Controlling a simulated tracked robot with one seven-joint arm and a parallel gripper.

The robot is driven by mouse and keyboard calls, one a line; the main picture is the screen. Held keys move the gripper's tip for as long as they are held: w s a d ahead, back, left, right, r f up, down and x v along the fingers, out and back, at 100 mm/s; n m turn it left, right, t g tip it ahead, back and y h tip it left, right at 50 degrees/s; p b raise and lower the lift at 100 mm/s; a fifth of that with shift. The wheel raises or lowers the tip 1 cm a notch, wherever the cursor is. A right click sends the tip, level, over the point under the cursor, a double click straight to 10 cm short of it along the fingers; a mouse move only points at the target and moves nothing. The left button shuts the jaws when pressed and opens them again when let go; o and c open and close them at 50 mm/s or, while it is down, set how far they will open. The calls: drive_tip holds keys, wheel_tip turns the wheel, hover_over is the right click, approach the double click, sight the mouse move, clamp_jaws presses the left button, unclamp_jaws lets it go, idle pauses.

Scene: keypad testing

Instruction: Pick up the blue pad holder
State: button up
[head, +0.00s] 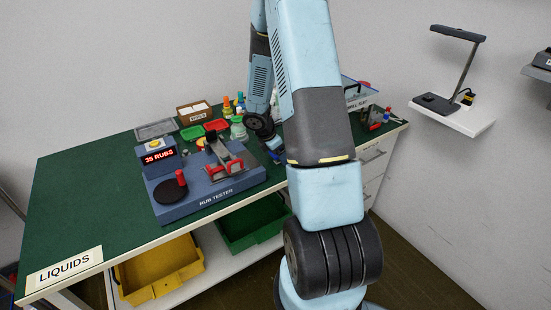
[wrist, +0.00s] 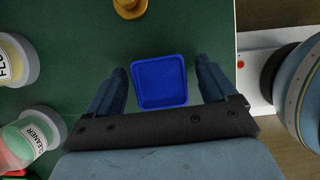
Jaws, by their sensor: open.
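The blue pad holder (wrist: 160,82) shows in the wrist view as a small square tray with a raised rim on the green bench top. My gripper (wrist: 161,66) is open, with one dark blue finger on each side of the holder. Gaps show between the fingers and the holder, and nothing is held. The height of the fingertips above the bench is hard to tell. In the head view, my arm reaches over the bench and hides much of this area; I cannot make out the holder there for certain.
In the wrist view, a FLO-labelled container (wrist: 14,60) and a CLEANER bottle (wrist: 32,136) stand at left, and a brass-coloured object (wrist: 130,8) sits at the top. The rub tester (head: 215,190) is left of my arm. The bench's left part (head: 85,200) is clear.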

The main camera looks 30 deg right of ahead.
drive_tip(key=c, duration=1.1)
drive_tip(key=shift+w+r, duration=0.1)
drive_tip(key=shift+r, duration=0.4)
wheel_tip(320, 180, up, 2)
drive_tip(key=shift+r, duration=0.2)
drive_tip(key=s+a+r, duration=0.1)
drive_tip(key=a+r, duration=0.2)
drive_tip(key=a, duration=0.1)
drive_tip(key=s+a+r, duration=0.2)
drive_tip(key=a+r, duration=0.1)
drive_tip(key=a, duration=0.1)
drive_tip(key=s+a+r, duration=0.2)
drive_tip(key=a+r, duration=0.1)
drive_tip(key=a, duration=0.2)
drive_tip(key=shift+s+r, duration=0.25)
drive_tip(key=shift+r, duration=0.1)
